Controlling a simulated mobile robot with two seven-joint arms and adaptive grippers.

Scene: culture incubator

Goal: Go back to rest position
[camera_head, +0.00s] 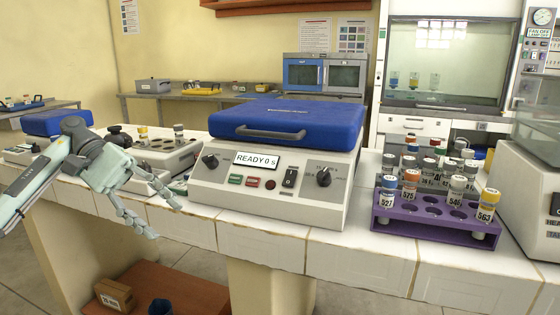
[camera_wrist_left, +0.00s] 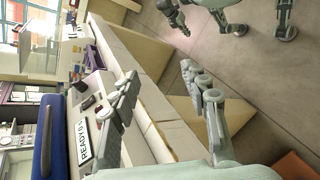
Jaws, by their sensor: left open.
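My left gripper (camera_head: 166,220) hangs in front of the bench's front edge at the left of the head view. It is open, and nothing shows between its fingers. In the left wrist view its two fingers (camera_wrist_left: 160,78) are spread wide apart, with the tiled bench edge and floor behind them. My right gripper does not show in the head view.
The incubator (camera_head: 270,185) with a blue lid (camera_head: 287,118) and a "READY 0 s" display stands right of my left gripper. A purple rack (camera_head: 436,221) holds several vials. The floor before the bench looks clear.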

